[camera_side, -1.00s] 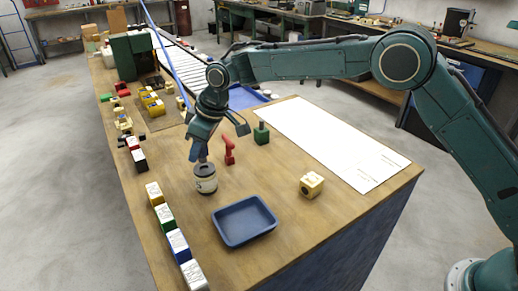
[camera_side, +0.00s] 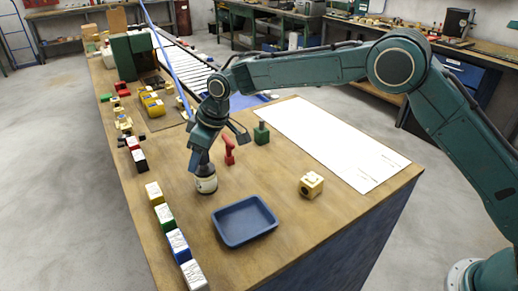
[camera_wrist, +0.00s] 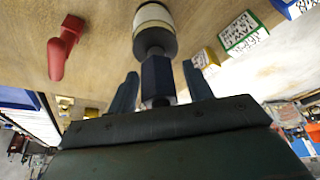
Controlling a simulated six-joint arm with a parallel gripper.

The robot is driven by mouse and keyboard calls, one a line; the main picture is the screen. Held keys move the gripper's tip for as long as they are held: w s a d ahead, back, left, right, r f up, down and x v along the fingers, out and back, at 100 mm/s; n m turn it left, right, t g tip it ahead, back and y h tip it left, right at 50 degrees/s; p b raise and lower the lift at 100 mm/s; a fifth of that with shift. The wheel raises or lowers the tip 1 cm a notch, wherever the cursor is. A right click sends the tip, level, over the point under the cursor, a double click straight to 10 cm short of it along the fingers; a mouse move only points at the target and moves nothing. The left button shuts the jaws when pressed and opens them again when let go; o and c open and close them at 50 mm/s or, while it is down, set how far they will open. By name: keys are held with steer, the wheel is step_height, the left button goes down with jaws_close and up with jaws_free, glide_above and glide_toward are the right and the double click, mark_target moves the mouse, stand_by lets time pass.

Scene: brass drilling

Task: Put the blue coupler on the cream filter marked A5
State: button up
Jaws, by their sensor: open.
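The cream filter (camera_side: 206,185) stands upright on the bench directly under my gripper; its marking cannot be read. In the wrist view the cream filter (camera_wrist: 152,14) shows at the top, with a dark grey round cap facing me. The blue coupler (camera_wrist: 156,75), a six-sided piece with a grey end, stands in line with the filter and appears to touch its cap. My gripper (camera_wrist: 160,72) is open, with one finger on each side of the coupler and gaps visible. In the side view my gripper (camera_side: 203,168) hides the coupler and the filter's top.
A red elbow piece (camera_side: 229,152) and a green block with a post (camera_side: 262,134) stand behind the filter. An empty blue tray (camera_side: 244,236) is in front. A cream block (camera_side: 312,186) sits at right, near a white sheet (camera_side: 330,145). Several lettered blocks (camera_side: 178,244) line the left edge.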

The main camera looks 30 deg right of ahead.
steer(key=shift+r, duration=0.15)
steer(key=v, duration=1.2)
stand_by(0.5)
steer(key=s+d+r+m+t+h, duration=0.1)
steer(key=s+d+r+m, duration=0.1)
steer(key=s+d+r, duration=0.45)
steer(key=s+d+r+m, duration=0.2)
steer(key=s+d+r, duration=0.2)
steer(key=s+d, duration=0.6)
steer(key=s+d+f+m, duration=0.1)
steer(key=s+d+f, duration=0.1)
steer(key=s, duration=0.5)
steer(key=s+d+f+m+t+h, duration=0.1)
steer(key=s+d+f+m, duration=0.1)
steer(key=s+d, duration=0.2)
steer(key=s+d+f+m+h, duration=0.1)
steer(key=s+d+f+m, duration=0.1)
steer(key=s, duration=0.9)
steer(key=shift+d+f, duration=0.4)
steer(key=shift+d, duration=0.45)
